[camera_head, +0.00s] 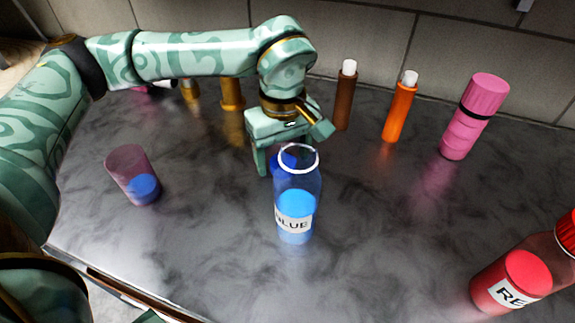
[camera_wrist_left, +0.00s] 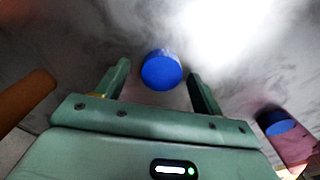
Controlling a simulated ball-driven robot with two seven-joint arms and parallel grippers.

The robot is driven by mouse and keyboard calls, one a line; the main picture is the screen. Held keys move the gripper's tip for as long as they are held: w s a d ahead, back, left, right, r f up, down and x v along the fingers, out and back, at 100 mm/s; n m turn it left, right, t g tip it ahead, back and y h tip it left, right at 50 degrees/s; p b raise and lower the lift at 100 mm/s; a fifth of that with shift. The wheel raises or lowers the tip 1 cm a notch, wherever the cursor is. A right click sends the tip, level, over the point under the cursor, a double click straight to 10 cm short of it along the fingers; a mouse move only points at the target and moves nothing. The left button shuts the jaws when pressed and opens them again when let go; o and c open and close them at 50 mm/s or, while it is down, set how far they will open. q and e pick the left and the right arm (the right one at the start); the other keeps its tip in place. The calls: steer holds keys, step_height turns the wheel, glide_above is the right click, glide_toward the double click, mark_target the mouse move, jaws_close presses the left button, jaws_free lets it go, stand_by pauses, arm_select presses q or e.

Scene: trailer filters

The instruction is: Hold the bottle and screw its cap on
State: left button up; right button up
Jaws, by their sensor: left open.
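The bottle (camera_head: 295,211) stands upright and uncapped on the counter in the head view. It is clear, with blue liquid, a BLUE label and a white ring at its open mouth. My left gripper (camera_head: 275,160) points down behind the bottle's neck, its fingertips partly hidden by it. A round blue cap (camera_wrist_left: 162,70) lies between the spread fingers of my left gripper (camera_wrist_left: 160,74) in the left wrist view, with a gap on each side. In the head view the cap is partly seen behind the bottle's neck. My right gripper is out of view.
A purple translucent cup (camera_head: 127,166) with blue in it stands to the left. Brown (camera_head: 345,98) and orange (camera_head: 398,112) tubes and a pink bottle (camera_head: 466,130) stand behind, near the tiled wall. A red bottle (camera_head: 509,284) is at front right. The front middle counter is clear.

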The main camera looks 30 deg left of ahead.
arm_select(q)
steer(key=shift+s+f, duration=0.1)
steer(key=shift+f, duration=0.05)
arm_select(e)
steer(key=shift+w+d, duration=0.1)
arm_select(q)
steer(key=c, duration=1.1)
steer(key=shift+r+p, duration=0.35)
steer(key=shift+r, duration=0.05)
step_height(320, 180, up, 3)
steer(key=shift+r+p, duration=0.1)
steer(key=shift+p, duration=1.05)
steer(key=s+r+p, duration=0.2)
steer(key=s+r, duration=0.1)
steer(key=s, duration=0.1)
steer(key=s+r+p, duration=0.2)
steer(key=s+r, duration=0.1)
steer(key=s, duration=0.2)
steer(key=s+d+r+p, duration=0.1)
steer(key=s+r+p, duration=0.1)
steer(key=s, duration=0.3)
steer(key=shift+d+r, duration=0.1)
steer(key=shift+r, duration=0.4)
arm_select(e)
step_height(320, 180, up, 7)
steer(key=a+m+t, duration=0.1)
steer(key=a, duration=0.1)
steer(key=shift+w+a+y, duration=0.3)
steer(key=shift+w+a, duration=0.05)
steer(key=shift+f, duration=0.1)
